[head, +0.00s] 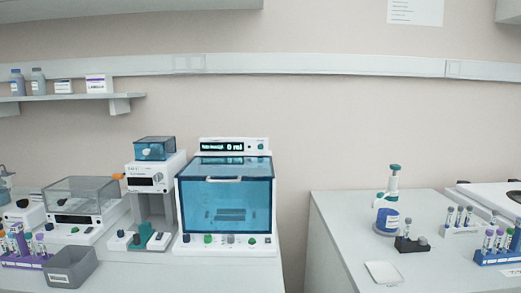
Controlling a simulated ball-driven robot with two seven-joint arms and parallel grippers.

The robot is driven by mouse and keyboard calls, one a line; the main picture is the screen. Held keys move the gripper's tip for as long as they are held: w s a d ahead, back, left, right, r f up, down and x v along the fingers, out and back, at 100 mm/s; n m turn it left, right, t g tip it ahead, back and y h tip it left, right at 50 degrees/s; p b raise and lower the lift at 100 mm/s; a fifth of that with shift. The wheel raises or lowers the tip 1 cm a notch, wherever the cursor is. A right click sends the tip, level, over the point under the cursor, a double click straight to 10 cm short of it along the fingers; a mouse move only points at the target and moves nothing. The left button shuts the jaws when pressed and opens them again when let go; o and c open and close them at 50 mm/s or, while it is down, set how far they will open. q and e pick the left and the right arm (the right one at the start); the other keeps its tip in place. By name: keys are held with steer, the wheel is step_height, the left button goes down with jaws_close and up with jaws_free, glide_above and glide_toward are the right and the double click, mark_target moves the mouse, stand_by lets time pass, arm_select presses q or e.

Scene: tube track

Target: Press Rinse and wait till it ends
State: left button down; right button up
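A white machine (225,250) with a blue see-through front cover (227,205) stands on the left bench. The cover is down, with a pale handle near its top. A dark display (222,147) on top shows small white characters, too small to read for certain. A green button (208,239) and several dark or grey knobs sit along the lower front panel, and a green knob (261,147) is at the top right. I cannot tell which control is Rinse, as the labels are too small. Neither of my grippers is in view.
Left of the machine stand a smaller white device (158,178), a clear-lidded box (85,196), a grey bin (70,267) and a tube rack (30,260).

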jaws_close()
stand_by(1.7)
